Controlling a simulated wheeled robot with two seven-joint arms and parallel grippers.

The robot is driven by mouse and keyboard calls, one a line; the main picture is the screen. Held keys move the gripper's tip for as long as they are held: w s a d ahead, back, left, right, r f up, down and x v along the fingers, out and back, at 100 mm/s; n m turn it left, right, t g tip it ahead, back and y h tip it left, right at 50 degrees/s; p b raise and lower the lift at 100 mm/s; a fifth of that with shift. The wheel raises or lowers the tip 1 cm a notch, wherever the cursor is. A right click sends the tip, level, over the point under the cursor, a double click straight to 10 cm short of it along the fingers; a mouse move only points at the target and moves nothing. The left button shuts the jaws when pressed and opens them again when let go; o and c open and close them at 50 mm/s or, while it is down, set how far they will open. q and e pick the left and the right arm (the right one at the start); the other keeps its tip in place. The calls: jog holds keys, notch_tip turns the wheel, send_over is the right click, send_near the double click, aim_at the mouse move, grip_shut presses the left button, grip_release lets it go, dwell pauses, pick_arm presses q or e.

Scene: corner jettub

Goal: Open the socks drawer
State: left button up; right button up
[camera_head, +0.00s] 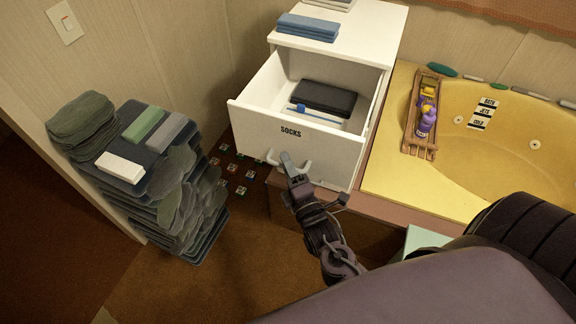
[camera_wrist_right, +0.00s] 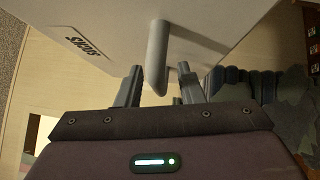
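The white drawer labelled SOCKS (camera_head: 325,148) stands pulled well out of its white cabinet (camera_head: 365,25). Its label also shows on the drawer front in the wrist view (camera_wrist_right: 88,47). The pale bar handle (camera_head: 273,157) is low on the drawer front and shows in the wrist view (camera_wrist_right: 157,58). My right gripper (camera_head: 290,166) is at the handle. In the wrist view its fingers (camera_wrist_right: 158,88) are spread, one on each side of the handle, with gaps visible. Any contact deeper in is hidden. My left gripper is not in view.
Dark folded cloth (camera_head: 324,97) and a blue-and-white item (camera_head: 318,114) lie in the drawer. A tall stack of dark towels (camera_head: 180,210) stands left. The yellow tub (camera_head: 390,175) with a wooden caddy (camera_head: 412,125) is right. Floor between stack and cabinet is partly clear.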

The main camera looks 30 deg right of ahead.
jog(key=s+f+b, duration=0.1)
jog(key=s+b, duration=0.1)
jog(key=s, duration=0.5)
jog(key=shift+s+a, duration=0.3)
jog(key=shift+s, duration=0.05)
